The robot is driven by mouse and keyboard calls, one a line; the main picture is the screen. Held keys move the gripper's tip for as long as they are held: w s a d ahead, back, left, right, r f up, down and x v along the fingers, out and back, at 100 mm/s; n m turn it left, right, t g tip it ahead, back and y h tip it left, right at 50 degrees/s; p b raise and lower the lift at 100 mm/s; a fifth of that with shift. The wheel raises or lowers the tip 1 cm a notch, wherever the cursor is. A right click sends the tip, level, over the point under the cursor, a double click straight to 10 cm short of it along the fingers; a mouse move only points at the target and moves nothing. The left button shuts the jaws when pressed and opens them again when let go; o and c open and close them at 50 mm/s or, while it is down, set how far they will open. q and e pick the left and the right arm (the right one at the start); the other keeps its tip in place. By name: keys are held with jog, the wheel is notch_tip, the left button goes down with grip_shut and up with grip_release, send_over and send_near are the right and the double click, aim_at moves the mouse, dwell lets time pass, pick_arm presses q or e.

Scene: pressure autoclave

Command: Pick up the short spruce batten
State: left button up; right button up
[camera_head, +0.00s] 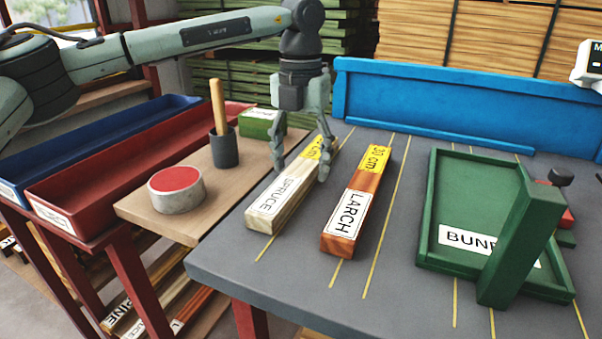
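The short spruce batten (285,199) is a pale wooden bar with a white SPRUCE label and a yellow length tag at its far end. It lies on the grey table, pointing away from me. My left gripper (302,172) hangs above its far half, fingers pointing down and spread, one on each side of the batten. The gap between the fingers is wider than the batten, and I cannot tell whether a finger touches it. The fingers partly hide the yellow tag. My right gripper is not in view.
A reddish larch batten (347,219) tagged 30 cm lies close to the right. A green tray (430,210) stands further right, a blue barrier (440,100) behind. On the left are a wooden board (200,219) with a red-topped round pad (176,190), a dark cup (224,149) and long trays.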

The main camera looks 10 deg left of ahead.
aim_at(301, 167)
pick_arm(q)
jog(key=c, duration=1.3)
jog(key=shift+o, duration=0.2)
jog(key=shift+r, duration=0.15)
jog(key=shift+r, duration=0.25)
notch_tip(301, 167, up, 4)
jog(key=shift+f, duration=0.2)
jog(key=s+a+r, duration=0.5)
jog(key=s+r, duration=0.1)
jog(key=s, duration=0.4)
jog(key=shift+a+r+b, duration=0.35)
jog(key=shift+r+b, duration=0.05)
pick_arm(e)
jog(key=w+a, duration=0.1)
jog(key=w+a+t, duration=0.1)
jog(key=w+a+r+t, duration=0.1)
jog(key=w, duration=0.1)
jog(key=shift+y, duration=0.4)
